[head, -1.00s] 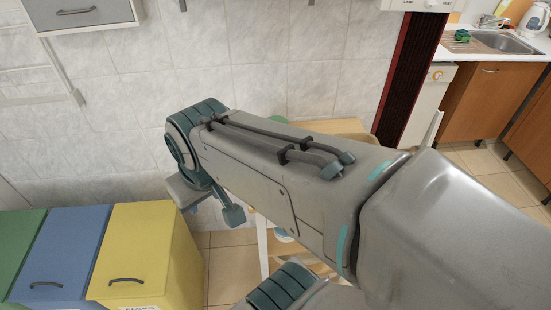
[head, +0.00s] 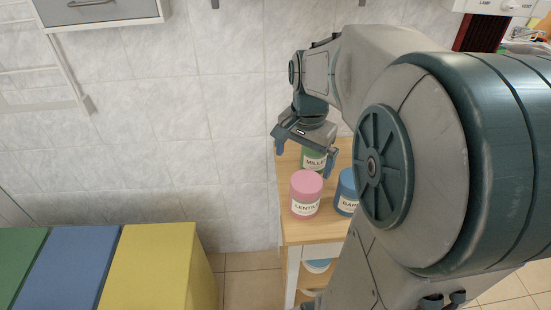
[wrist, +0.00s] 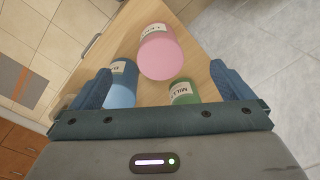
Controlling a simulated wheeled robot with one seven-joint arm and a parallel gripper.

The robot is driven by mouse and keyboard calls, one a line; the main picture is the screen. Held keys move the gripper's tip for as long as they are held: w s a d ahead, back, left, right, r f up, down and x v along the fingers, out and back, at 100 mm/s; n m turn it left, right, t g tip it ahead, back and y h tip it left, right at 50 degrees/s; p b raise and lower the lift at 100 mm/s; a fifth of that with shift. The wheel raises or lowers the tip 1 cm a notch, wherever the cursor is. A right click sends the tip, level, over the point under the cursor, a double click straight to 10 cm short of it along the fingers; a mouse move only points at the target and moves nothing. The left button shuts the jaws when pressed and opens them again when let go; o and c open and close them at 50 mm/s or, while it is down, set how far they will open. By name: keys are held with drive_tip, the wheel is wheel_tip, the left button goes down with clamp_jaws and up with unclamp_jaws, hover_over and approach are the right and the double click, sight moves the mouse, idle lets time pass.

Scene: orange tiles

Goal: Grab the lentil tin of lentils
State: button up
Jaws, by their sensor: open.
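The lentil tin (head: 306,193) is pink with a white label reading "LENTIL" and stands upright on a small wooden-topped table. In the wrist view the pink tin (wrist: 158,54) lies beyond the fingertips, near the middle. My gripper (head: 305,160) is open and empty, above and behind the lentil tin, over a green tin (head: 314,158) labelled "MILLE…". The fingers also show in the wrist view (wrist: 164,88), with the green tin (wrist: 183,92) and a blue tin (wrist: 122,84) between them and the pink tin farther out.
The blue tin (head: 347,191) stands just right of the lentil tin, partly hidden by my arm. The table top (head: 300,232) is bare in front of the tins. A tiled wall is behind. Yellow (head: 155,265) and blue (head: 68,265) bins stand at the lower left.

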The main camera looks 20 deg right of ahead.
sight(309, 182)
drive_tip(key=w+d+f+m, duration=0.1)
drive_tip(key=w+d+f+m+b, duration=0.1)
drive_tip(key=d+f+m, duration=0.1)
drive_tip(key=shift+d+f+g, duration=0.2)
drive_tip(key=shift+g, duration=0.2)
drive_tip(key=shift+f, duration=0.35)
wheel_tip(309, 182, down, 7)
drive_tip(key=shift+w+f, duration=0.25)
drive_tip(key=shift+f, duration=1.3)
drive_tip(key=shift+w+f, duration=0.1)
drive_tip(key=shift+f, duration=1.3)
drive_tip(key=shift+c, duration=0.3)
drive_tip(key=c, duration=1.2)
